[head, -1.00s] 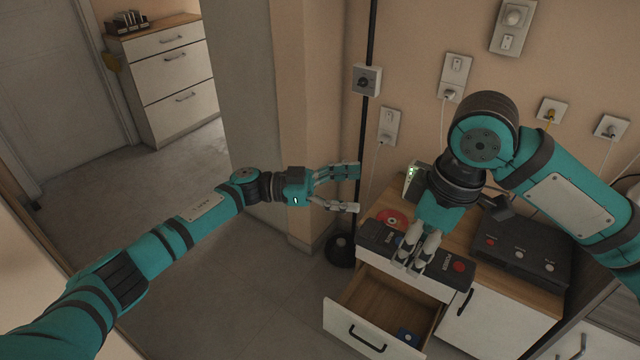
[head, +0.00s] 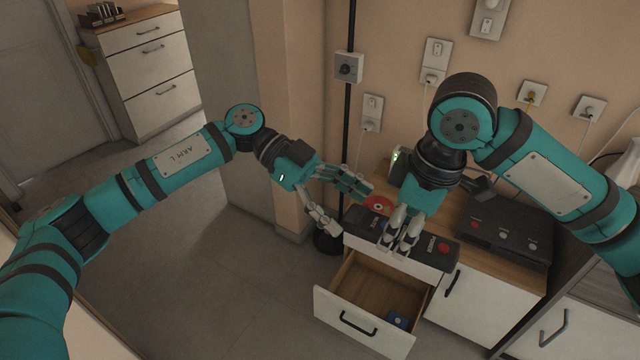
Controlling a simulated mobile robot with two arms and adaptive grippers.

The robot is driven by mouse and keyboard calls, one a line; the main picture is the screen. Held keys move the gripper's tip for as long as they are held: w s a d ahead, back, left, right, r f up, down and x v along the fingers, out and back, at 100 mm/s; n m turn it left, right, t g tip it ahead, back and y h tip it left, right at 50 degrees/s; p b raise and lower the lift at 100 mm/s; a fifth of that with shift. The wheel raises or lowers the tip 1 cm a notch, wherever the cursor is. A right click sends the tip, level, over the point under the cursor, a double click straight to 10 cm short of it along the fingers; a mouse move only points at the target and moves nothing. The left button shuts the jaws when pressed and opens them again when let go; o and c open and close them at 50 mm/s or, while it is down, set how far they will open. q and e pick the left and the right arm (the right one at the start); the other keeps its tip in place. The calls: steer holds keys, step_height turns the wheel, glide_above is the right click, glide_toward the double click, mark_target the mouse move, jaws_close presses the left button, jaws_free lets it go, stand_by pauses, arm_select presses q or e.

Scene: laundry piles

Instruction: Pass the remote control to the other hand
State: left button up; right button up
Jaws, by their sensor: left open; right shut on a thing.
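The remote control (head: 437,248) is a long dark bar with a red button near its right end, lying across the view above the open drawer. My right gripper (head: 399,247) reaches down from above and is shut on its middle, hiding part of it. My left gripper (head: 351,213) is open and empty, just left of the remote control's left end, with its fingers pointing toward that end. Whether a left finger touches it, I cannot tell.
On the cabinet top (head: 458,212) are a red disc (head: 376,203) and a black box with buttons (head: 510,227). A dark pole (head: 350,110) stands behind my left gripper.

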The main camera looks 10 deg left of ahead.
arm_select(q)
steer(key=shift+x, duration=1.75)
steer(key=c, duration=1.2)
steer(key=shift+c, duration=1.4)
arm_select(e)
steer(key=o, duration=1.3)
steer(key=shift+o, duration=0.2)
